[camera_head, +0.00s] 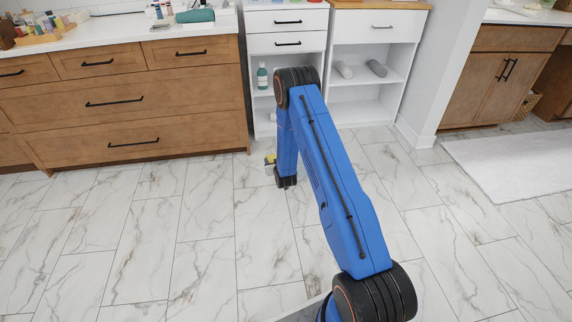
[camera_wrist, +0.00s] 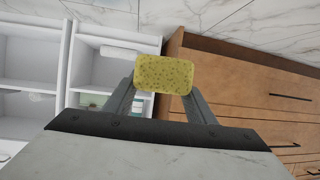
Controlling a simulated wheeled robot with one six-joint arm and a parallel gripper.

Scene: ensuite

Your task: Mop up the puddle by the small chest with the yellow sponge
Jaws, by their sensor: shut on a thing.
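The yellow sponge (camera_wrist: 164,74) is speckled and sits between the two grey fingers of my gripper (camera_wrist: 163,92), which is shut on it. In the head view a small yellow part of the sponge (camera_head: 270,158) shows left of my blue arm, in front of the white units. My arm hides most of the gripper there. A narrow white chest with drawers (camera_head: 287,20) stands behind my arm; I cannot tell for sure that it is the small chest. I cannot make out the puddle in either view; my arm covers part of the floor.
A wide wooden vanity (camera_head: 120,95) stands at the left. A white shelf unit (camera_head: 378,28) holding rolled towels (camera_head: 377,68) adjoins the chest. A green bottle (camera_head: 262,76) stands on a chest shelf. A white rug (camera_head: 515,160) lies at the right. The marble floor in front is clear.

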